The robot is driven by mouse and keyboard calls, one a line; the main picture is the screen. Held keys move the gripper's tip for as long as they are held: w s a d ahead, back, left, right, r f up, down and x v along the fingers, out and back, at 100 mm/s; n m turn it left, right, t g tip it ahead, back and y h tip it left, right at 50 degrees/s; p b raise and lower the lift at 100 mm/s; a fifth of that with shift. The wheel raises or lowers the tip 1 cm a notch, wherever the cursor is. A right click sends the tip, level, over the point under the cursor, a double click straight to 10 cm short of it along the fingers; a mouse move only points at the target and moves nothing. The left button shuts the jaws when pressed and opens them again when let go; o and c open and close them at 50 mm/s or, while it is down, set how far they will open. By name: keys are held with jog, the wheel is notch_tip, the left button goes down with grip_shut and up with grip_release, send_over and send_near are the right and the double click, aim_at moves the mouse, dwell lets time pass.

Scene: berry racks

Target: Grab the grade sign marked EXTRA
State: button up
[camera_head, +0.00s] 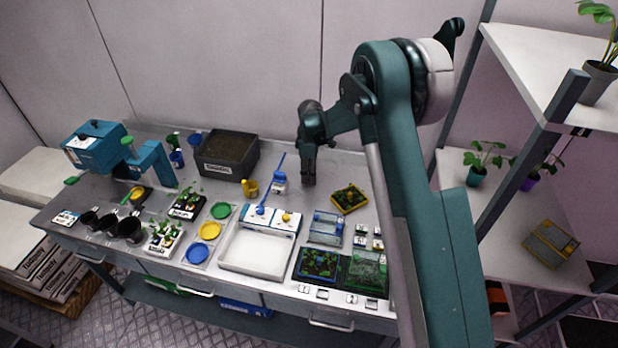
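Several small white signs with dark marks stand on the bench right of centre, one of them at its left end (361,229) and another at its right (378,244). Their print is too small to read, so I cannot tell which is marked EXTRA. My gripper (309,181) hangs down over the back middle of the bench, up and to the left of these signs and apart from them. Its fingers are small and dark, nothing shows clearly between them, and I cannot tell whether they are open.
A yellow crate with plants (349,198) and a blue basket (325,229) stand near the signs. Planted trays (318,264) sit in front. A white tray (258,251) and a dark soil box (226,155) lie left. A shelf (553,70) rises at right.

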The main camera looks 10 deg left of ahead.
jog(key=c, duration=0.9)
jog(key=shift+o, duration=0.2)
jog(key=shift+r, duration=0.15)
jog(key=shift+r, duration=4.9)
